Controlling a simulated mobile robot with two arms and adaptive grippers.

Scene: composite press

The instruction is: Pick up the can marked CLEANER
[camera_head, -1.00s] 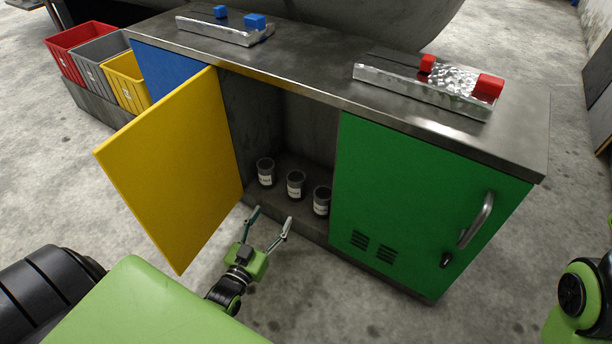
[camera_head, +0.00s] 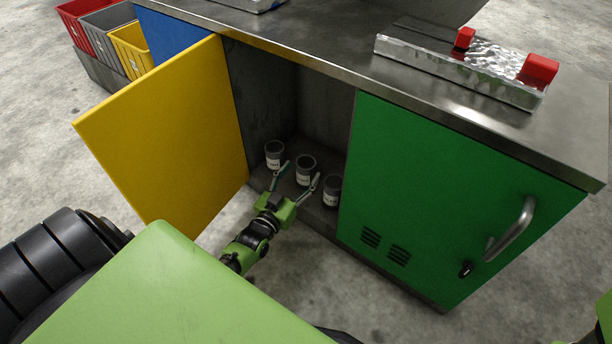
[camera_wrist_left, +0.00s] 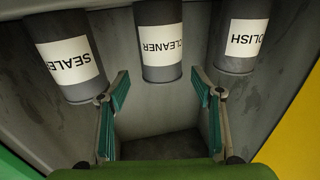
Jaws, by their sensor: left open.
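The can marked CLEANER (camera_wrist_left: 160,40) is dark with a white label, between two similar cans in the left wrist view. In the head view it is the middle can (camera_head: 306,166) on the cabinet floor. My left gripper (camera_head: 299,179) is open and empty in front of it at the cabinet opening. In the left wrist view the open fingers (camera_wrist_left: 160,84) point towards the CLEANER can, one to each side of its line, without visibly holding it. My right gripper is out of view.
A SEALER can (camera_wrist_left: 68,55) and a POLISH can (camera_wrist_left: 238,38) flank the middle can. The open yellow door (camera_head: 165,135) stands left of my left arm. The green door (camera_head: 440,200) covers the right side. A worktop (camera_head: 350,55) lies above.

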